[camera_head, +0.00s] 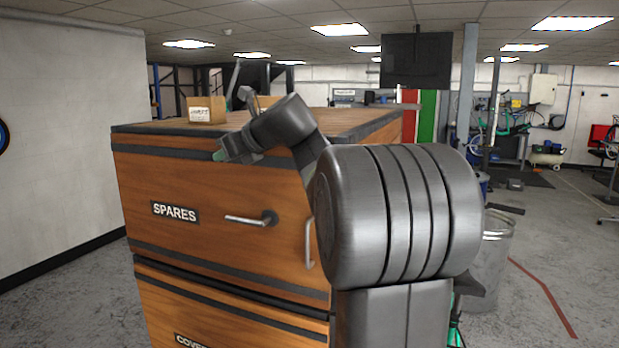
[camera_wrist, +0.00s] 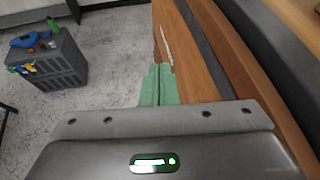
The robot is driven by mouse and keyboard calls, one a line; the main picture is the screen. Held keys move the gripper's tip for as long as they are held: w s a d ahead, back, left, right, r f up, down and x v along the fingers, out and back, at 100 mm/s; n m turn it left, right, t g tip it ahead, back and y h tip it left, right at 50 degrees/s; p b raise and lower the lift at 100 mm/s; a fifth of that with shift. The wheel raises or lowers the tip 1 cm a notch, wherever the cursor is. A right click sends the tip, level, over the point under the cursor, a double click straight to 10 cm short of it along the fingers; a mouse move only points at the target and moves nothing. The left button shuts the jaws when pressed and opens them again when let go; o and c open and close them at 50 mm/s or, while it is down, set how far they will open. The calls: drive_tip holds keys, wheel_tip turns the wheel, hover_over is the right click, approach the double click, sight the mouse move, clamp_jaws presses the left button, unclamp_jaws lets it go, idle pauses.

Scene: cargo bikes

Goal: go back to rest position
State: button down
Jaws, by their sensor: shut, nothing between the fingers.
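My gripper (camera_head: 219,155) is at the front of the wooden cabinet (camera_head: 150,225), near its top edge, in the head view. The wrist view shows its two green fingers (camera_wrist: 158,85) together with nothing between them, close to the cabinet's wooden face (camera_wrist: 190,60). From these views I cannot tell whether the fingertips touch the wood. My arm reaches across the right part of the cabinet and hides some of its front.
The cabinet has a SPARES label (camera_head: 175,212), a lever handle (camera_head: 252,219) and a small box (camera_head: 206,109) on top. A grey crate (camera_wrist: 48,62) with items on it stands on the floor. A metal bin (camera_head: 492,255) stands right of my arm. Open floor lies further right.

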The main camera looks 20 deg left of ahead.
drive_tip(key=y+b, duration=0.1)
drive_tip(key=b, duration=0.5)
hover_over(252, 222)
wheel_tip(252, 222, down, 11)
drive_tip(key=shift+r, duration=0.2)
drive_tip(key=shift+s+d+r+y+b, duration=0.1)
drive_tip(key=shift+d+r+y+b, duration=0.15)
drive_tip(key=shift+d, duration=0.35)
drive_tip(key=shift+s+d+r+y+b, duration=0.1)
drive_tip(key=shift+d+y+b, duration=0.2)
drive_tip(key=shift+d, duration=0.25)
drive_tip(key=shift+a+r, duration=0.1)
